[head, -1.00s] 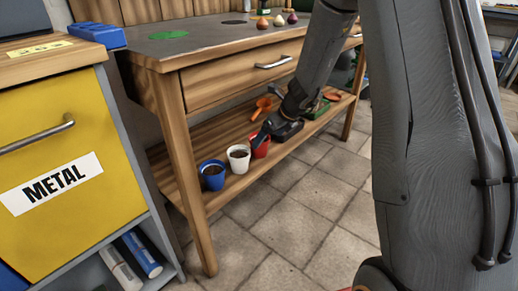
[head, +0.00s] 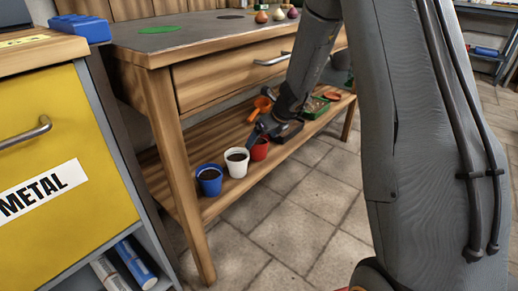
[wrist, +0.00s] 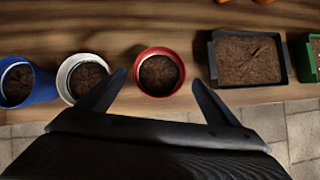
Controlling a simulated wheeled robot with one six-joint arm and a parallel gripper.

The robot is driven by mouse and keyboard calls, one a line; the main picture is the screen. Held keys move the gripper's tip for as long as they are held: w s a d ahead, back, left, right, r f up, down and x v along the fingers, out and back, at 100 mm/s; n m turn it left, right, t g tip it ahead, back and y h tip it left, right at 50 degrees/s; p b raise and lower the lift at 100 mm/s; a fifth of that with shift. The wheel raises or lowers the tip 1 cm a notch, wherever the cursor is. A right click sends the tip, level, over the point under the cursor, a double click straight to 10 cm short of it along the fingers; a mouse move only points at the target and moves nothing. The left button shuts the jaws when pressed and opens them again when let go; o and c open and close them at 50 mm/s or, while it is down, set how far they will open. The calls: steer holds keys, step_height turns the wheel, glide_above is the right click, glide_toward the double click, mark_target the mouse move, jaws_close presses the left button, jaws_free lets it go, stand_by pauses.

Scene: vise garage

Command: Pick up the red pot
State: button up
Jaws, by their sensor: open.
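The red pot (head: 260,149) holds dark soil and stands upright on the lower shelf of the wooden bench, to the right of the white pot (head: 236,162). In the wrist view the red pot (wrist: 160,72) lies just beyond my open gripper (wrist: 158,82), roughly centred between the two spread fingers. No finger visibly touches it, though the left fingertip is close to the white pot (wrist: 82,78). In the head view my gripper (head: 260,128) is above and beside the red pot. Nothing is between the fingers.
A blue pot (head: 209,179) stands left of the white one. A black soil tray (wrist: 247,58) and a green tray (head: 314,107) are to the right. An orange scoop (head: 261,106) lies behind. The bench leg (head: 180,180) stands at the left; the tiled floor in front is clear.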

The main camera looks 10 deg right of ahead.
mark_target(258, 143)
steer(key=b+x, duration=0.2)
steer(key=x, duration=0.3)
steer(key=shift+a+b, duration=0.1)
steer(key=shift+b, duration=0.25)
steer(key=shift+r, duration=0.1)
steer(key=c, duration=1.2)
